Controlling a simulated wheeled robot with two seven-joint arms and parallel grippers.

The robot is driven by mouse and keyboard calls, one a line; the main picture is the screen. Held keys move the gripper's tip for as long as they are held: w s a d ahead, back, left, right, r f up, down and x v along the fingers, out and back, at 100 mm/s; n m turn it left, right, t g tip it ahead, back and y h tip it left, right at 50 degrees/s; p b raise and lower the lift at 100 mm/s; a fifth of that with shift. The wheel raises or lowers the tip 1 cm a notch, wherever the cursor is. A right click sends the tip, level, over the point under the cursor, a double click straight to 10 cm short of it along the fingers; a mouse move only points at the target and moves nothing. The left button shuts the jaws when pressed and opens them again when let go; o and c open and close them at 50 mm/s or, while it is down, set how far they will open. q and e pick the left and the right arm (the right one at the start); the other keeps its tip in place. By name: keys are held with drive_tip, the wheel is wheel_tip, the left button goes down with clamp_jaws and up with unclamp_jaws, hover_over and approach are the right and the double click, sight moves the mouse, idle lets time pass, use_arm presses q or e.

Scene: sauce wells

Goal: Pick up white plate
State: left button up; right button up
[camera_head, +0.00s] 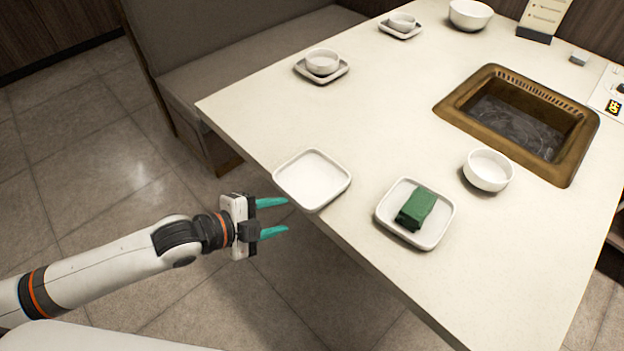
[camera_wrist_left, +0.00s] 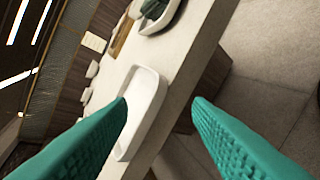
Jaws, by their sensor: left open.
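An empty white square plate (camera_head: 312,180) lies at the near left edge of the table, its near side jutting a little over the edge. My left gripper (camera_head: 286,217) is open and empty beside the table, just left of and below that plate in the head view. In the left wrist view the plate (camera_wrist_left: 143,110) shows between the two teal fingers (camera_wrist_left: 160,103), beyond their tips, and no contact is visible. A second white plate (camera_head: 441,230) to its right holds a green block (camera_head: 416,208). My right gripper is out of view.
A white bowl (camera_head: 488,170) stands next to a brown-rimmed sunken grill (camera_head: 470,112). Bowls on small plates, such as this bowl (camera_head: 322,61), stand farther back. A bench (camera_head: 230,75) runs along the table's far left side. The table's middle is clear.

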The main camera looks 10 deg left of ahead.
sight(304, 210)
use_arm(q)
drive_tip(key=x, duration=0.7)
drive_tip(key=shift+w+d+f, duration=0.15)
drive_tip(key=shift+w+f, duration=0.05)
drive_tip(key=shift+f, duration=0.05)
drive_tip(key=shift+c, duration=0.4)
clamp_jaws()
drive_tip(key=shift+s, duration=0.1)
